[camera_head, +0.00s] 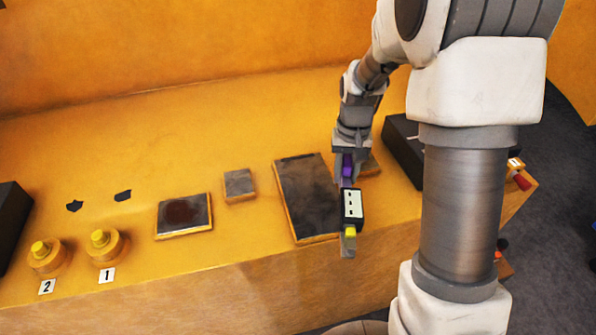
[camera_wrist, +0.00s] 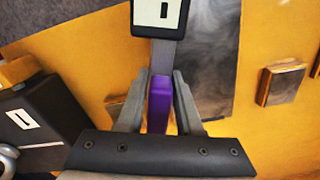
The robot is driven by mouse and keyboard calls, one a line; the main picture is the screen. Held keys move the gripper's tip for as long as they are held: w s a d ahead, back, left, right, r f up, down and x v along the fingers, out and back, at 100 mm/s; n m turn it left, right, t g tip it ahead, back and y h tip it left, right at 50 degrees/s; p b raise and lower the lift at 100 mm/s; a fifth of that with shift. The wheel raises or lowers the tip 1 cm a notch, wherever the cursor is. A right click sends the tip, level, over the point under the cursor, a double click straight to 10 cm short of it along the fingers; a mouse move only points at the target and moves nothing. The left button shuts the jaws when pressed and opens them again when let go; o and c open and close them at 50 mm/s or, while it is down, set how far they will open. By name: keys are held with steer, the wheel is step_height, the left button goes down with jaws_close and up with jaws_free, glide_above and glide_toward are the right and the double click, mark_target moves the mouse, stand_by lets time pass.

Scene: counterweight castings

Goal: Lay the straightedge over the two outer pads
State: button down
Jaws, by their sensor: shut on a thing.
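My gripper (camera_head: 346,179) is shut on the purple part of a long grey bar, which I take to be the straightedge (camera_head: 349,208). The bar carries a black block with a white label and has a yellow piece near its front end. In the wrist view the purple grip (camera_wrist: 159,104) sits between the fingers (camera_wrist: 162,80). The bar appears above the large dark plate's right edge; its height is unclear. One small grey pad (camera_head: 239,185) is left of the plate. Another small pad (camera_head: 371,166) is right of it, partly hidden by my gripper.
The large dark plate (camera_head: 303,195) lies between the small pads. A dark square plate (camera_head: 184,215) lies further left. Yellow-topped knobs (camera_head: 106,244) are at the front left. Black boxes stand at the left edge (camera_head: 10,225) and right (camera_head: 402,145). The counter's back is clear.

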steer(key=w+a+r+m, duration=0.2)
steer(key=w+r+m, duration=0.1)
steer(key=w+m, duration=0.55)
steer(key=w+a+r+m, duration=0.25)
steer(key=w+m, duration=0.35)
steer(key=w, duration=0.5)
steer(key=s+a+f, duration=0.2)
steer(key=s, duration=0.1)
steer(key=s+a+f, duration=0.2)
steer(key=s, duration=0.1)
steer(key=s+a+f+p, duration=0.1)
steer(key=s+a+f, duration=0.1)
steer(key=s+a, duration=0.1)
steer(key=shift+a+f, duration=0.1)
steer(key=shift+f, duration=2.1)
steer(key=shift+f, duration=0.1)
steer(key=c, duration=0.6)
jaws_free()
steer(key=shift+s, duration=0.1)
steer(key=shift+o, duration=0.2)
